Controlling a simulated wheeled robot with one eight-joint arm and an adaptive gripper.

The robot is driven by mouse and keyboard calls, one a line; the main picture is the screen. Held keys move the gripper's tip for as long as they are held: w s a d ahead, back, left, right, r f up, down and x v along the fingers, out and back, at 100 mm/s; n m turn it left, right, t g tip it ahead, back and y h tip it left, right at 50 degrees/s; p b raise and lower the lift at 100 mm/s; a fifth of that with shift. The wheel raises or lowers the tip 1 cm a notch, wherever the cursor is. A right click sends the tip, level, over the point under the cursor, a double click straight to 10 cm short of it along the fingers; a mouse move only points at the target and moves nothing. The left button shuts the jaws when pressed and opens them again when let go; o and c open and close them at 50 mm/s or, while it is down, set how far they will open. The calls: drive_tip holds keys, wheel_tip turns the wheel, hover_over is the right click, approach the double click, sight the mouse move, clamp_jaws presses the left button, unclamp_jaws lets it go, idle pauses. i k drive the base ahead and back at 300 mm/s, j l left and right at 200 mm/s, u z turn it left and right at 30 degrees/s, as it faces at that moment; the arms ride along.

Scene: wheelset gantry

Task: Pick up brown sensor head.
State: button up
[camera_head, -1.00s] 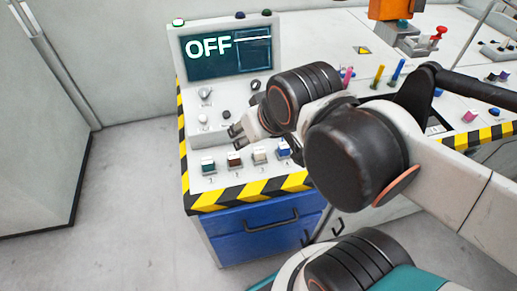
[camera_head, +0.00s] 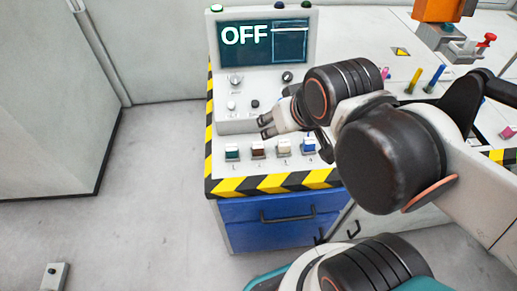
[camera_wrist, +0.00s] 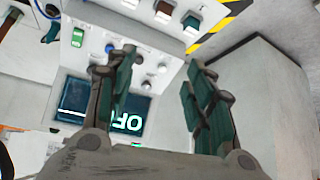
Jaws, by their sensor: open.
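The brown sensor head (camera_head: 257,148) sits in a small white holder in the front row of the console, between a teal one (camera_head: 232,150) and a white one (camera_head: 284,146). A blue one (camera_head: 309,144) is at the right end. My gripper (camera_head: 266,127) is just behind and above the brown head, apart from it, with empty jaws. In the wrist view, my gripper (camera_wrist: 162,62) shows its two fingers spread apart. The brown head (camera_wrist: 164,9) is at the top edge there, with the teal head (camera_wrist: 191,22) beside it.
The console's screen (camera_head: 264,43) reads OFF behind my gripper, with knobs (camera_head: 236,80) below it. Yellow and blue pegs (camera_head: 434,78) stand on the bench to the right. A grey cabinet (camera_head: 50,100) is at the left. Floor (camera_head: 155,170) between is clear.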

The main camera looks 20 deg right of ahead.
sight(257, 149)
drive_tip(key=z, duration=1.85)
drive_tip(key=u, duration=1.85)
drive_tip(key=j+z, duration=0.3)
drive_tip(key=j, duration=0.2)
drive_tip(key=j+z, duration=0.3)
drive_tip(key=j, duration=0.2)
drive_tip(key=k+j+z, duration=0.3)
drive_tip(key=j, duration=0.15)
drive_tip(key=i+j+z, duration=0.2)
drive_tip(key=j+z, duration=0.15)
drive_tip(key=j, duration=0.2)
drive_tip(key=i+j+z, duration=0.15)
drive_tip(key=j+z, duration=0.25)
drive_tip(key=j, duration=0.2)
drive_tip(key=j+z, duration=0.35)
drive_tip(key=j, duration=0.25)
